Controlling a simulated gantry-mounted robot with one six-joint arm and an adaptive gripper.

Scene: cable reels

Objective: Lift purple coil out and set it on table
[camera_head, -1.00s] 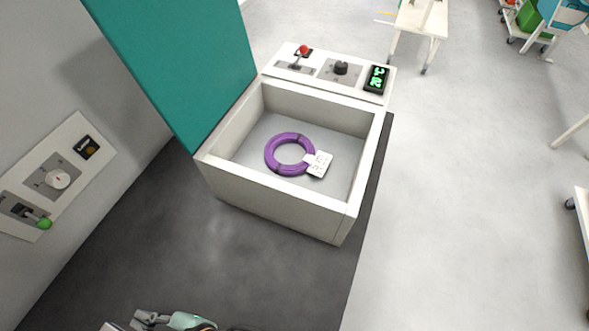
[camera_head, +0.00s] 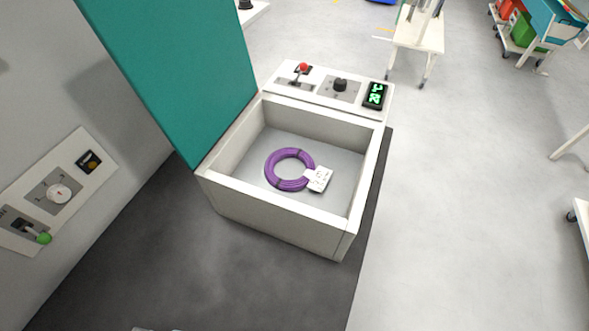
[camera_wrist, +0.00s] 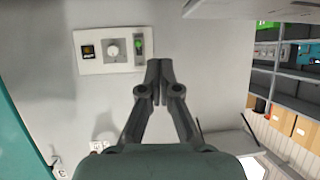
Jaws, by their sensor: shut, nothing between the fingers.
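The purple coil (camera_head: 268,172) lies flat on the floor of an open white box (camera_head: 272,220) in the head view, with a white tag (camera_head: 318,179) on its right side. My gripper (camera_wrist: 157,68) shows in the wrist view with its two dark fingers together and nothing between them. It faces a grey wall with a control panel, well away from the coil. In the head view only a small sliver at the bottom edge may be part of my arm. The coil is not in the wrist view.
The box has walls on all sides and an open top. A teal panel (camera_head: 165,70) rises at its left. A control strip with a red-knobbed lever (camera_head: 303,68), a dial and a green display (camera_head: 375,95) runs behind it. A white table (camera_head: 415,35) stands farther back.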

